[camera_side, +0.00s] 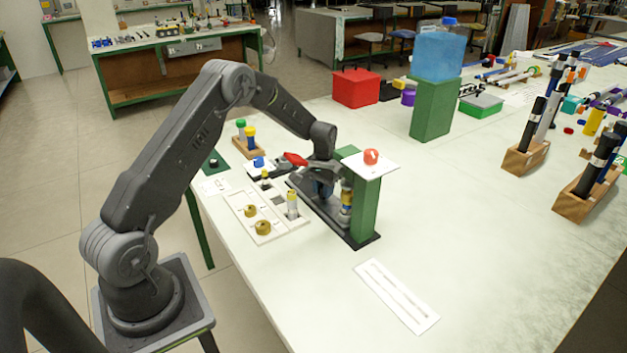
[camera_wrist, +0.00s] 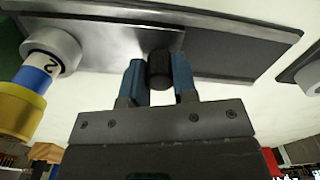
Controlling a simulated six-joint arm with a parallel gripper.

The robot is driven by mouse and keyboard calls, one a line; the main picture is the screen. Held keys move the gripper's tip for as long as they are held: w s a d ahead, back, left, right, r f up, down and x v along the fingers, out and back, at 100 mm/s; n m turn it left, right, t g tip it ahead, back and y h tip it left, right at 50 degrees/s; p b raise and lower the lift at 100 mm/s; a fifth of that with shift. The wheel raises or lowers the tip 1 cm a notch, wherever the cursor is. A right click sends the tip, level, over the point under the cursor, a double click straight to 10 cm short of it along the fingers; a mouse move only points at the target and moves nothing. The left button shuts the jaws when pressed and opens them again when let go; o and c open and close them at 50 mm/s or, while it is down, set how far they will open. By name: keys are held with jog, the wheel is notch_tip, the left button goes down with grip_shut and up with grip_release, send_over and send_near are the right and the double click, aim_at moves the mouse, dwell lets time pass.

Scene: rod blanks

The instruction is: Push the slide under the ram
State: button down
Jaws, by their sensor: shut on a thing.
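The press stands near the table's left edge in the side view, with a green column (camera_side: 366,208), a white top plate (camera_side: 387,166) with a red knob (camera_side: 371,156), and a dark base (camera_side: 357,241). My gripper (camera_side: 323,190) is low over the base, left of the column. In the wrist view my gripper (camera_wrist: 158,62) has its blue fingers shut on a black knob (camera_wrist: 160,72) at the grey slide plate (camera_wrist: 100,38). A blank (camera_wrist: 38,76) with a grey collar marked 2, a blue band and a yellow end is left of the fingers. The ram is not clearly seen.
A slotted white plate (camera_side: 397,295) lies in front. Wooden racks (camera_side: 524,160) with dark rods stand right. The table between is clear.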

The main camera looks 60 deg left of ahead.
jog(key=shift+d, duration=0.35)
jog(key=c, duration=0.9)
grip_release()
jog(key=shift+a, duration=0.1)
notch_tip(320, 180, up, 14)
